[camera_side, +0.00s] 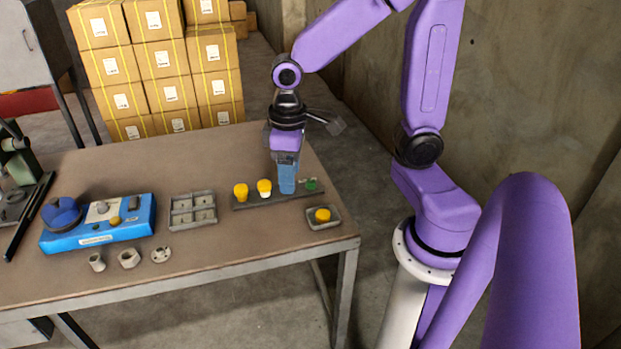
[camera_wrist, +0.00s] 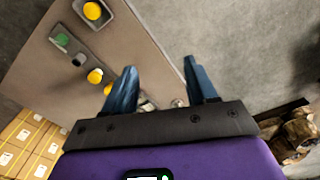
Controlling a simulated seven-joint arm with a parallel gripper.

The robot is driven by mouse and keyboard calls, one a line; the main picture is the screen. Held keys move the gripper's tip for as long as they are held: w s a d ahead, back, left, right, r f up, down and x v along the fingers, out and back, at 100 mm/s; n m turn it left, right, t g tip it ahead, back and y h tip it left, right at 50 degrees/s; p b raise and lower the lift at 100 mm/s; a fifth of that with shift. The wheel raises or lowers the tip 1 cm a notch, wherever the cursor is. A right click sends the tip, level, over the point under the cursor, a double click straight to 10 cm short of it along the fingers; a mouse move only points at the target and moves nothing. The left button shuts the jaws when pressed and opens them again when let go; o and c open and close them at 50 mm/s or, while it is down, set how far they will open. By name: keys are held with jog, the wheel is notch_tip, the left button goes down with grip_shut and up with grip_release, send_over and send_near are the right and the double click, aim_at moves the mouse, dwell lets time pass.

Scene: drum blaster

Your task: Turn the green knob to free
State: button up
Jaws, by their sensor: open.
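A small green knob (camera_side: 312,184) sits at the right end of a dark narrow strip (camera_side: 249,203) on the table. It also shows in the wrist view (camera_wrist: 62,40), at upper left and outside the span of my fingers. Two yellow knobs (camera_side: 241,192) (camera_side: 264,187) stand on the left part of the strip. My gripper (camera_side: 287,188) points down with blue fingers, just left of the green knob in the side view. In the wrist view my gripper (camera_wrist: 160,66) has its fingers apart with nothing between them. Its exact height above the strip cannot be told.
A small tray with a yellow piece (camera_side: 322,215) lies near the table's right corner. A grey divided tray (camera_side: 193,211), a blue box (camera_side: 98,228) and several small metal parts stand to the left. Stacked cartons (camera_side: 159,61) are behind the table.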

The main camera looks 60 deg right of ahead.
jog(key=w+d+f+m, duration=0.2)
jog(key=w+d+m, duration=0.3)
jog(key=w+d, duration=0.15)
jog(key=m, duration=1)
send_over(311, 181)
notch_tip(311, 181, down, 6)
jog(key=shift+g, duration=0.3)
notch_tip(311, 181, down, 17)
jog(key=shift+w, duration=0.1)
jog(key=c, duration=1.1)
